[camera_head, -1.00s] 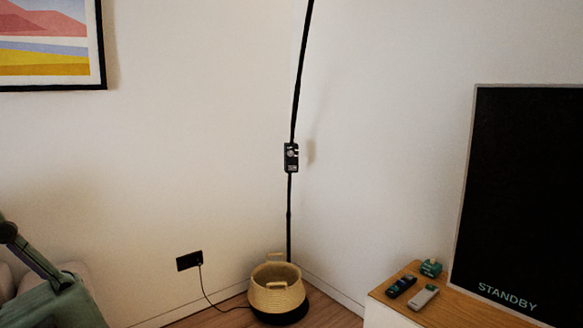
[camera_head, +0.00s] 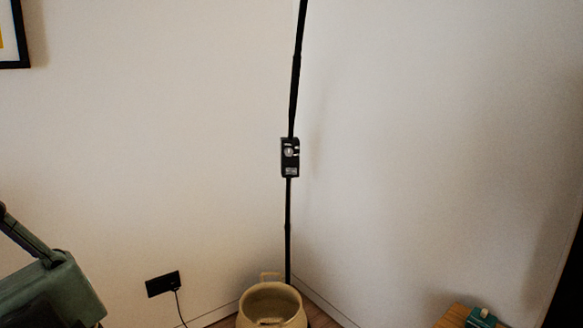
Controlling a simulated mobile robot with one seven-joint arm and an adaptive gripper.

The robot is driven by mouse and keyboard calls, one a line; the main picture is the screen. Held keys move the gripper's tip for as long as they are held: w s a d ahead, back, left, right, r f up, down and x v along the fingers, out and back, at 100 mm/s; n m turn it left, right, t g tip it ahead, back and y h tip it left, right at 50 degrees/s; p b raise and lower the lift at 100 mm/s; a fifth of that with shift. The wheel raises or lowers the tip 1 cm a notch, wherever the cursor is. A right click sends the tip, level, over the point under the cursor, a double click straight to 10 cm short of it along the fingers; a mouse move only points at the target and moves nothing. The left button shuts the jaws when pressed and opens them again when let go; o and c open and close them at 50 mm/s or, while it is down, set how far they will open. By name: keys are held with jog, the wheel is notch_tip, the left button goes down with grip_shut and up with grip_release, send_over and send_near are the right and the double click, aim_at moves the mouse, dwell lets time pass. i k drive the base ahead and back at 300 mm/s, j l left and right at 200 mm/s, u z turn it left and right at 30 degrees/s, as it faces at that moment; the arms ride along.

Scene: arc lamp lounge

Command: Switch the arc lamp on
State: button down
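The arc lamp's black pole (camera_head: 294,88) rises from behind a basket in the room corner and leaves the top of the head view. A black control box (camera_head: 290,157) with a pale round knob and small light markings is fixed on the pole near the picture's middle. The markings are too small to read. The lamp's head is out of view. Part of a green-grey body with a dark bar shows at the lower left; my gripper's fingers are not in view.
A black wall socket (camera_head: 163,284) with a cord is at the lower left. A wooden cabinet top (camera_head: 453,317) with a green object (camera_head: 481,318) is at the lower right. The space before the control box looks clear.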

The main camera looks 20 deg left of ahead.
aim_at(290, 170)
jog(key=i+j, duration=0.15)
jog(key=i, duration=0.6)
jog(key=i+j+u, duration=0.1)
jog(key=i, duration=0.65)
